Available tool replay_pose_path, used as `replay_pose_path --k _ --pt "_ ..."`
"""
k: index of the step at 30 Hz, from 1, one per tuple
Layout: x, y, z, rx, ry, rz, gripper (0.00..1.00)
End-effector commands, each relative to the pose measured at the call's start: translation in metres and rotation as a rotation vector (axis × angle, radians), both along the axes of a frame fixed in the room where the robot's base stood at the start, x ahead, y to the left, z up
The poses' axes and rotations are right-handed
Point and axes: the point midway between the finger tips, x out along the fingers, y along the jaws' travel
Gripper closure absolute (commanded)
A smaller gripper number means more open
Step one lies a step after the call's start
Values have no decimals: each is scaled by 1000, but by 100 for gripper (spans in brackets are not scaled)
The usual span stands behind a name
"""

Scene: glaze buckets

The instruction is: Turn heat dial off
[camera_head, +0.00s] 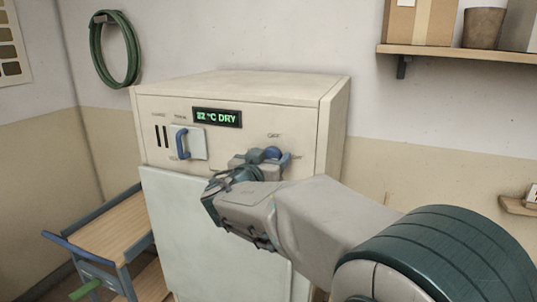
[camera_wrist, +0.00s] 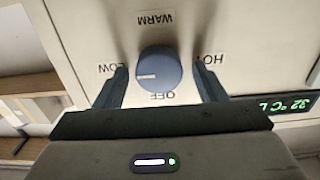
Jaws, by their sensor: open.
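The heat dial (camera_wrist: 158,68) is a round blue knob on the cream cabinet's front panel. In the wrist view its pale pointer line lies on its left side, toward LOW. The labels appear upside down: WARM above, HOT right, OFF below. In the head view the dial (camera_head: 272,154) shows partly behind my gripper (camera_head: 260,159). In the wrist view my gripper (camera_wrist: 159,70) is open, with one finger on each side of the dial. Gaps show between the fingers and the knob.
The cabinet (camera_head: 240,85) has a display (camera_head: 217,117) reading about 32 °C DRY. A blue handle (camera_head: 181,143) sits on a small panel left of the dial. A wooden-topped cart (camera_head: 110,238) stands at left, and a shelf (camera_head: 470,53) hangs at upper right.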

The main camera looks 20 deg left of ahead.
Motion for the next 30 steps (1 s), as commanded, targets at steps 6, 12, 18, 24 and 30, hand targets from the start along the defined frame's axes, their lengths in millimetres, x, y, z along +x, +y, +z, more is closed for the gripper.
replay_pose_path --k 6,12,18,24,30 --pt "0 0 0 0 0 0 36" --pt "0 0 0 0 0 -1 80" --pt "0 0 -1 -4 0 0 79" --pt "1 -1 -4 -36 2 -2 79" --pt "0 0 -7 -114 7 0 79"
